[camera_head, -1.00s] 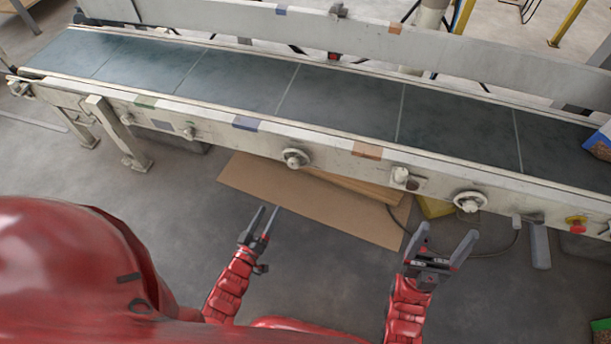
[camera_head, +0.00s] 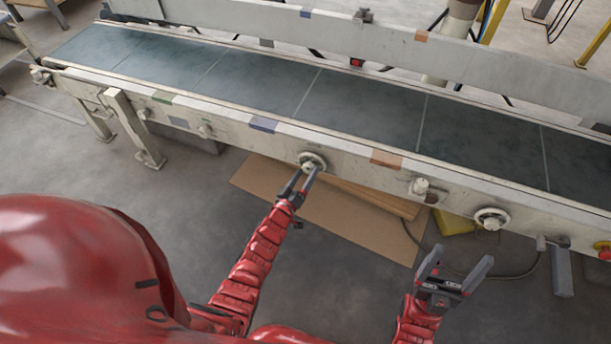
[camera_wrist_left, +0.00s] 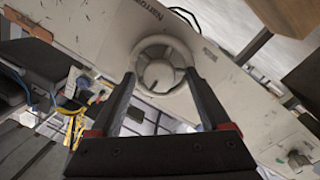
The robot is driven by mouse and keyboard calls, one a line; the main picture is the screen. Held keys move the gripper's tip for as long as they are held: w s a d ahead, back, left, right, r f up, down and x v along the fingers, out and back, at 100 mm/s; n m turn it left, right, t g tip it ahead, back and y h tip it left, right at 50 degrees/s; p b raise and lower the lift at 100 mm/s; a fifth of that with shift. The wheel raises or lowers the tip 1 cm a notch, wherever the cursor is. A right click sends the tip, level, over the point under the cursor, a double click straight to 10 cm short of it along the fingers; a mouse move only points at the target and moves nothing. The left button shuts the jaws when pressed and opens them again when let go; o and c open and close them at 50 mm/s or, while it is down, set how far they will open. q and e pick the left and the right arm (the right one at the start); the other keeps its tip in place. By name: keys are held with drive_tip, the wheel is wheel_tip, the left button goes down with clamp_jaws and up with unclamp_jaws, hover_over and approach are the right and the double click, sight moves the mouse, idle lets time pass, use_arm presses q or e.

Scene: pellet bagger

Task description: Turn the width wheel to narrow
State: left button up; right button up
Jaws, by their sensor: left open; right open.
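A pale round handwheel (camera_head: 312,162) with a raised hub sits on the front rail of the conveyor, near its middle. My left gripper (camera_head: 302,181) is open just in front of it. In the left wrist view the wheel's hub (camera_wrist_left: 158,74) appears between the two spread fingers (camera_wrist_left: 159,90), with a dark mark on the hub. I cannot tell whether the fingers touch the wheel. A second, similar handwheel (camera_head: 491,218) is further right on the rail. I cannot read which wheel is for width. My right gripper (camera_head: 450,268) is open and empty, low in front of the rail.
The conveyor belt (camera_head: 360,105) runs across behind the rail. A small knob (camera_head: 420,186) sits between the two wheels. A grey box-like part (camera_head: 562,272) hangs below the rail at right, near a red button (camera_head: 604,250). Flat cardboard (camera_head: 340,220) lies on the floor below.

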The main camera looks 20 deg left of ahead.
use_arm(q)
drive_tip(key=shift+w, duration=0.1)
clamp_jaws()
idle(0.4)
